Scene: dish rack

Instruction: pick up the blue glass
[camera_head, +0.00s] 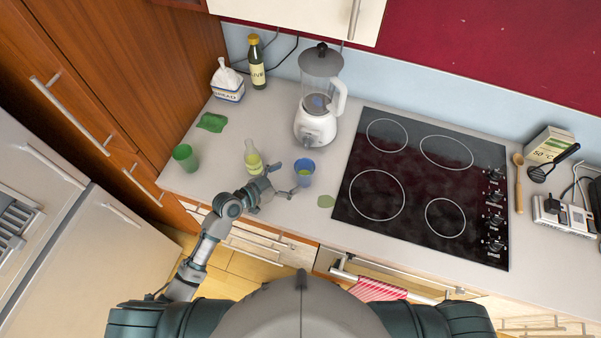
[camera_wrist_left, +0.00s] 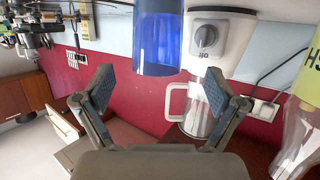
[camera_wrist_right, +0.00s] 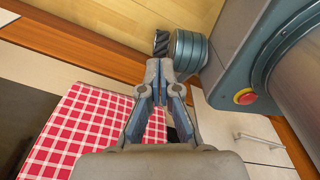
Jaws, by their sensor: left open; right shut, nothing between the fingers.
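The blue glass (camera_head: 304,174) stands upright on the counter, left of the cooktop. In the left wrist view the blue glass (camera_wrist_left: 158,40) is at the top middle, ahead of the fingers. My left gripper (camera_head: 283,181) is just left of the glass. It is open and empty, and its fingers (camera_wrist_left: 155,88) are spread wide with the glass beyond their tips; I cannot tell whether they touch it. My right gripper (camera_wrist_right: 163,88) is shut and empty, low by the cabinet fronts and a red checked towel (camera_wrist_right: 75,135).
A bottle (camera_head: 253,158) stands close to my left gripper. A green cup (camera_head: 185,158) and green cloth (camera_head: 211,122) are further left. A blender (camera_head: 318,105) stands behind the glass.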

